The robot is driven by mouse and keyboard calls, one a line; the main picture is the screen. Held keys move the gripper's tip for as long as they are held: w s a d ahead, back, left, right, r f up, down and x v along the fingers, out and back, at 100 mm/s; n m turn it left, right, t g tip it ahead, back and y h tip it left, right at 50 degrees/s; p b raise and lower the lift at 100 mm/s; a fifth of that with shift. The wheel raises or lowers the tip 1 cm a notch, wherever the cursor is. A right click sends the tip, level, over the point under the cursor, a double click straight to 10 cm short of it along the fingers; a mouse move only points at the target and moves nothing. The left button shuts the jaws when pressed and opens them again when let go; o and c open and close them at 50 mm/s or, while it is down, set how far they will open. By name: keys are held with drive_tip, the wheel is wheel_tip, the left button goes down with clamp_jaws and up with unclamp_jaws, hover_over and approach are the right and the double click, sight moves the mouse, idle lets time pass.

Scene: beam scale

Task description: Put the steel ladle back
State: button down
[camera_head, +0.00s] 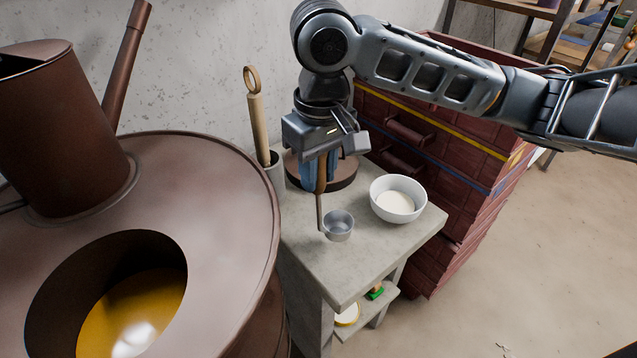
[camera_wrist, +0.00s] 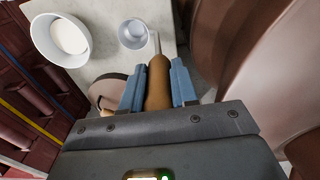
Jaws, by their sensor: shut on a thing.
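The steel ladle (camera_head: 338,227) has a small round steel cup and a brown wooden handle. My gripper (camera_head: 318,172) is shut on its handle, with the ladle hanging cup down over the small grey table. In the wrist view the handle (camera_wrist: 159,82) sits between the two blue fingers of my gripper (camera_wrist: 158,88), and the cup (camera_wrist: 133,33) shows beyond them. I cannot tell whether the cup touches the table top. A grey holder (camera_head: 275,175) at the table's back left has a wooden-handled tool (camera_head: 257,115) with a ring end standing in it.
A white bowl (camera_head: 398,199) with pale contents stands right of the ladle. A round brown board or lid (camera_head: 345,178) lies behind my gripper. A large brown vessel (camera_head: 215,215) with an opening over yellow liquid (camera_head: 135,315) stands left. Red drawers (camera_head: 440,150) stand behind the table (camera_head: 340,270).

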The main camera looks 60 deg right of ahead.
sight(318, 188)
drive_tip(key=shift+f, duration=1.75)
drive_tip(key=shift+f, duration=0.2)
drive_tip(key=c, duration=0.9)
unclamp_jaws()
drive_tip(key=shift+r, duration=0.1)
drive_tip(key=shift+o, duration=0.2)
drive_tip(key=r, duration=1.2)
drive_tip(key=shift+s+r, duration=0.15)
drive_tip(key=shift+s, duration=0.2)
